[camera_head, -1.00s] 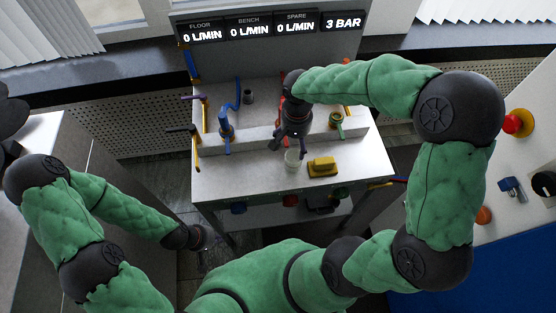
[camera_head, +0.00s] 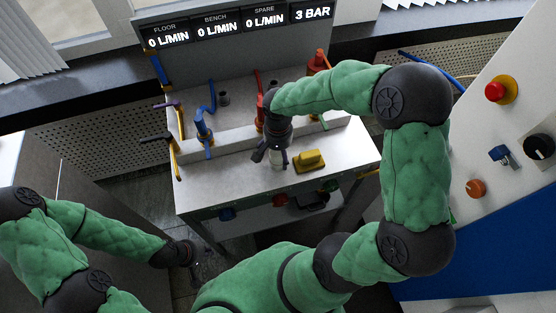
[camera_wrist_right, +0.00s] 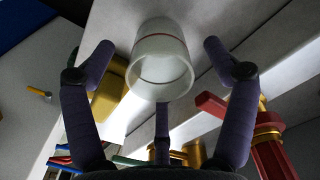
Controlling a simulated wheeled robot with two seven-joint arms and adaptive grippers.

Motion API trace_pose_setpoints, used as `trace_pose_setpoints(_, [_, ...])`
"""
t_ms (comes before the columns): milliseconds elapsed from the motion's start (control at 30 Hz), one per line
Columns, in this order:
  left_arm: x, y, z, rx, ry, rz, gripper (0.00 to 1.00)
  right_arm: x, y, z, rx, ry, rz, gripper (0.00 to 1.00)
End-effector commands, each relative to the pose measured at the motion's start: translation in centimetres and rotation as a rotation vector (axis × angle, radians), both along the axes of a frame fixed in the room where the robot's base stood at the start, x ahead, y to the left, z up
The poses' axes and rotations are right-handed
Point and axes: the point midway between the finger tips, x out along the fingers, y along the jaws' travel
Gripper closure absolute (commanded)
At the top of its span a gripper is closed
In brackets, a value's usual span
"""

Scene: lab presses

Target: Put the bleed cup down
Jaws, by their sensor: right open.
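The bleed cup is a translucent whitish cup (camera_wrist_right: 160,65) with a thin reddish line. It stands on the white bench top, and in the head view it is a small pale shape (camera_head: 279,161) partly covered by my right gripper. My right gripper (camera_head: 270,158) points down over it from behind. In the right wrist view its fingers (camera_wrist_right: 160,70) are spread wide around the cup, with visible gaps on both sides. My left gripper (camera_head: 193,270) hangs low at the left, away from the bench; its fingers are too small and dark to read.
A yellow block (camera_head: 309,160) sits on the bench just right of the cup. Behind stand a blue valve (camera_head: 203,132) and red pipework (camera_head: 259,112). The bench top left of the cup is clear. A panel with a red button (camera_head: 495,91) stands at the right.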

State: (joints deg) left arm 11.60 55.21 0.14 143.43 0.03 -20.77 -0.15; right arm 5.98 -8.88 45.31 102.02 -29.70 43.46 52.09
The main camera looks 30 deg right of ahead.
Motion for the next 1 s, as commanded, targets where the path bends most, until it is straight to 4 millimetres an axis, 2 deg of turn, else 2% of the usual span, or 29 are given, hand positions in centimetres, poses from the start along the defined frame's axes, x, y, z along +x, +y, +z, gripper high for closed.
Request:
trace_pose_setpoints(33, [0.0, -0.01, -0.7, 0.0, 0.0, 0.0, 1.0, -0.02, 0.0, -1.16, 0.001, 0.001, 0.0, 0.14])
trace_pose_setpoints(100, [-0.01, 0.0, -0.98, 0.0, 0.0, 0.0, 1.0, -0.01, -0.01, -1.83, 0.0, 0.0, 0.0, 0.14])
trace_pose_setpoints(367, [0.01, 0.0, -0.89, 0.0, 0.0, 0.0, 1.0, 0.03, -0.01, -1.96, -0.001, -0.002, 0.001, 0.14])
trace_pose_setpoints(600, [0.01, 0.0, -0.89, 0.0, 0.0, 0.0, 1.0, 0.03, -0.01, -1.96, -0.001, -0.001, 0.001, 0.75])
trace_pose_setpoints(733, [0.01, 0.0, -0.9, 0.0, 0.0, 0.0, 1.0, 0.03, -0.01, -1.96, -0.001, -0.001, 0.001, 0.75])
trace_pose_setpoints(767, [0.01, 0.0, -0.9, 0.0, 0.0, 0.0, 1.0, 0.02, -0.02, -1.96, -0.001, -0.001, 0.001, 0.81])
trace_pose_setpoints(1000, [0.0, 0.0, -0.82, 0.0, 0.0, 0.0, 1.0, 0.01, -0.01, -1.84, -0.001, -0.001, 0.001, 0.81])
